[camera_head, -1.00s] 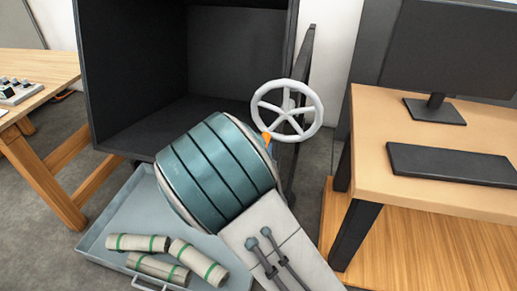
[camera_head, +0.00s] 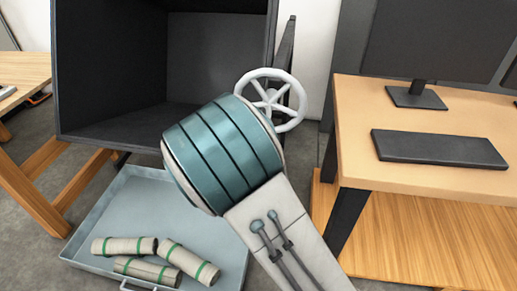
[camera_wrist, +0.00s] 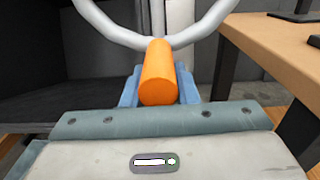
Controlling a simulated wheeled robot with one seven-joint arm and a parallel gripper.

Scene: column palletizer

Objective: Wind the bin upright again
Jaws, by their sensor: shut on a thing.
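The dark grey bin (camera_head: 110,85) stands at the upper left in the head view, its open side facing me. It looks tilted. A white spoked handwheel (camera_head: 292,117) is at the bin's right side; its rim also shows at the top of the wrist view (camera_wrist: 110,30). An orange crank knob (camera_wrist: 158,70) stands out from the rim toward my wrist. My gripper (camera_wrist: 158,90) is shut on this knob, with a blue finger on each side. In the head view my teal and white arm hides the knob and the gripper.
A grey tray (camera_head: 95,225) with several green-banded rolls (camera_head: 128,246) lies on the floor below the bin. A wooden desk (camera_head: 385,165) with a keyboard (camera_head: 437,148) and monitor (camera_head: 437,40) stands close on the right. Another wooden table (camera_head: 22,70) is at the left.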

